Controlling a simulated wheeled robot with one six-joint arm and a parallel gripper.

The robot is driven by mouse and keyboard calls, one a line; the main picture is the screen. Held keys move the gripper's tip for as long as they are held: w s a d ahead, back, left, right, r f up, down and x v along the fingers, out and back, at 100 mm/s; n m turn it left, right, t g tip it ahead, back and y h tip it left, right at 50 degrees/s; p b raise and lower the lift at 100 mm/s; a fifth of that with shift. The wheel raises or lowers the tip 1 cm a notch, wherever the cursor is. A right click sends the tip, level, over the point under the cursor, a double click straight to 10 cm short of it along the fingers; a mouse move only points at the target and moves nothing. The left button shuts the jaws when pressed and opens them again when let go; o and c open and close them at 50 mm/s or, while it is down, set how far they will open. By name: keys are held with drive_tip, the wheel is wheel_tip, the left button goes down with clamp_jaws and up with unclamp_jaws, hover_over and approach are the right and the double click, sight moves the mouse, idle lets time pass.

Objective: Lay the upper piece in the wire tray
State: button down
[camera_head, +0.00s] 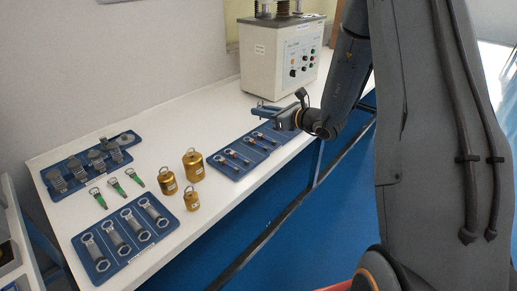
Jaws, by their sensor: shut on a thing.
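My gripper (264,108) is above the far part of the right blue tray (221,165), pointing left. It is shut on a piece too small and too covered by the fingers to make out. In that tray lie several slim tools (239,157) with ring ends and reddish parts, side by side. My gripper and arm hide part of its far end. No tray made of wire shows clearly, and I cannot tell which tray is the wire tray.
A front-left blue tray (163,234) holds several grey ring-ended pieces. A back-left blue tray (52,192) holds grey clamps. Several brass weights (167,186) and green-handled pieces (116,187) stand or lie between. A white tester (276,62) stands behind my gripper. The white bench (172,123) is clear at back centre.

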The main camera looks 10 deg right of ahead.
sight(262, 144)
drive_tip(key=shift+w+f+p, duration=0.15)
drive_tip(key=shift+f+p, duration=0.65)
drive_tip(key=shift+f, duration=4.15)
drive_tip(key=shift+f, duration=0.15)
drive_tip(key=c, duration=1.7)
unclamp_jaws()
drive_tip(key=shift+c, duration=0.2)
drive_tip(key=shift+o, duration=0.3)
